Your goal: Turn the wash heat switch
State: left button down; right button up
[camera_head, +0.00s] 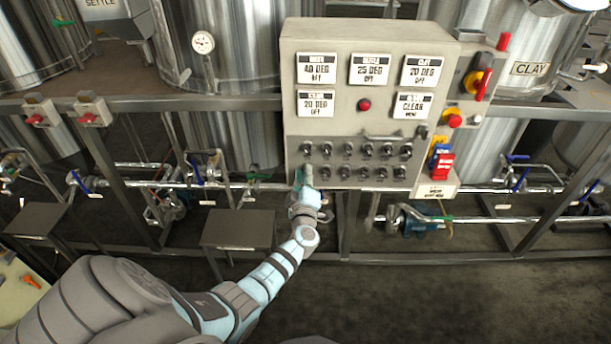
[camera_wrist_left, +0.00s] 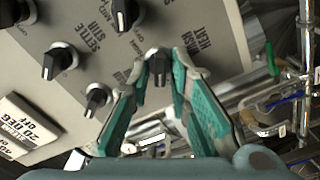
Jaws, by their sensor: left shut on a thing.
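The control panel (camera_head: 335,125) stands ahead, with two rows of black switches low on its front. The wash heat switch (camera_wrist_left: 158,64), a small black knob, is beside the label "WASH HEAT" in the left wrist view. My left gripper (camera_head: 304,178) reaches up to the lower left of the panel. In the left wrist view my left gripper (camera_wrist_left: 162,76) has its green fingers on both sides of this knob, shut on it. In the head view the hand hides the knob. My right gripper is not in view.
Neighbouring switches, one at "SETTLE STIR" (camera_wrist_left: 62,60), sit close to the fingers. A red-and-yellow rotary switch (camera_head: 478,84) and a red button (camera_head: 454,121) are at the panel's right. Pipes with blue valve handles run below, and a small grey table (camera_head: 238,229) stands left of my forearm.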

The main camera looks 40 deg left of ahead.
pick_arm(q)
jog(key=shift+f, duration=0.1)
dwell(0.3)
jog(key=c, duration=1.7)
grip_release()
jog(key=v, duration=1.2)
jog(key=shift+d, duration=0.1)
